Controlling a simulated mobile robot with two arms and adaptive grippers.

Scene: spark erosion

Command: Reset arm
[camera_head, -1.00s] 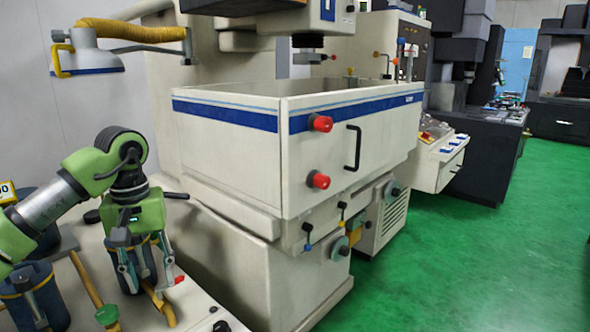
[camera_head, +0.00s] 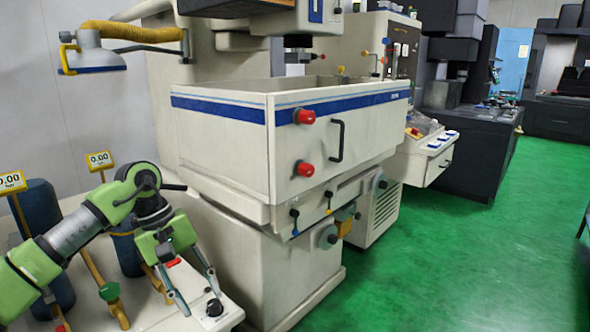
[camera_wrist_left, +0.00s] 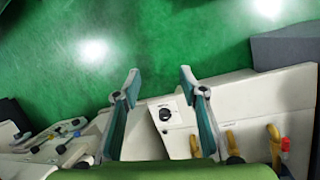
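My left arm comes in from the left in the head view, bent at a green and dark elbow. Its gripper (camera_head: 200,300) points down over the front right part of the cream worktop (camera_head: 225,318), near a dark round knob (camera_head: 214,308). The gripper is open and empty. In the left wrist view its two fingers (camera_wrist_left: 160,72) stand apart with nothing between their tips. My right gripper is in neither view.
A large cream machine (camera_head: 225,140) with a blue stripe and red knobs stands right of the arm. Blue cylinders (camera_head: 45,225), yellow-handled levers (camera_head: 97,275) and yellow gauge signs (camera_head: 99,161) are on the worktop. Green floor (camera_head: 450,270) is clear at right.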

